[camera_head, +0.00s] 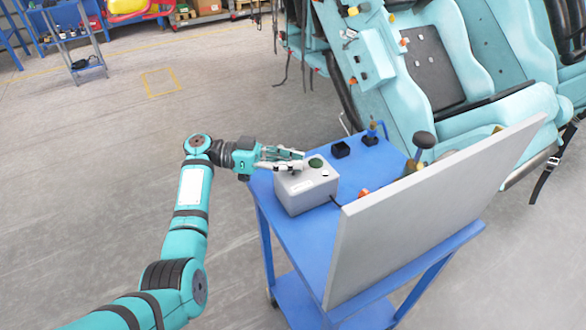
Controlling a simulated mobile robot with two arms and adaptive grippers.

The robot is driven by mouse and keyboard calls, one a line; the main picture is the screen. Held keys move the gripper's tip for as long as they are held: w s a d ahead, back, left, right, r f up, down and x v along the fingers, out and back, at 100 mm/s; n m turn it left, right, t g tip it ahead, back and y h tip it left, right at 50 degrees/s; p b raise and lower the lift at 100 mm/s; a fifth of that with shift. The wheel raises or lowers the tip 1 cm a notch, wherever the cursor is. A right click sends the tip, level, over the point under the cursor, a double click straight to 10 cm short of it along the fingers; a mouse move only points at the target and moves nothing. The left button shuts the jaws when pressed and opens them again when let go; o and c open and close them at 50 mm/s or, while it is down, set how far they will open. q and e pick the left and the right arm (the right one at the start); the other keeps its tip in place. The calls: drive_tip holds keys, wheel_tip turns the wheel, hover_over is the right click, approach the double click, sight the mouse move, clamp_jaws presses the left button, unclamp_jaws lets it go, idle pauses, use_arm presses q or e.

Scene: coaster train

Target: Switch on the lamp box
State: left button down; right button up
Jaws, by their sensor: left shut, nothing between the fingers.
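The lamp box (308,193) is a light grey box on the left part of the blue cart's top. A dark green round part (316,162) and a smaller dark spot show on its top face. My left gripper (300,158) is shut and empty, with its fingertips at the box's upper back edge, next to the green part. I cannot tell whether the fingers touch the box. Part of the box's top is hidden behind the fingers. My right gripper is not in view.
The blue cart (262,186) also carries a grey upright panel (420,215), a small black block (341,149) and a dark-knobbed lever (424,140). Teal coaster seats (490,70) stand close behind. The floor at left is open.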

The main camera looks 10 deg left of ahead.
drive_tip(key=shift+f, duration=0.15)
use_arm(q)
drive_tip(key=c, duration=2)
unclamp_jaws()
drive_tip(key=shift+c, duration=0.2)
drive_tip(key=o, duration=0.6)
drive_tip(key=shift+o, duration=0.2)
drive_tip(key=a, duration=1.2)
drive_tip(key=shift+w+r, duration=0.15)
drive_tip(key=shift+r, duration=0.05)
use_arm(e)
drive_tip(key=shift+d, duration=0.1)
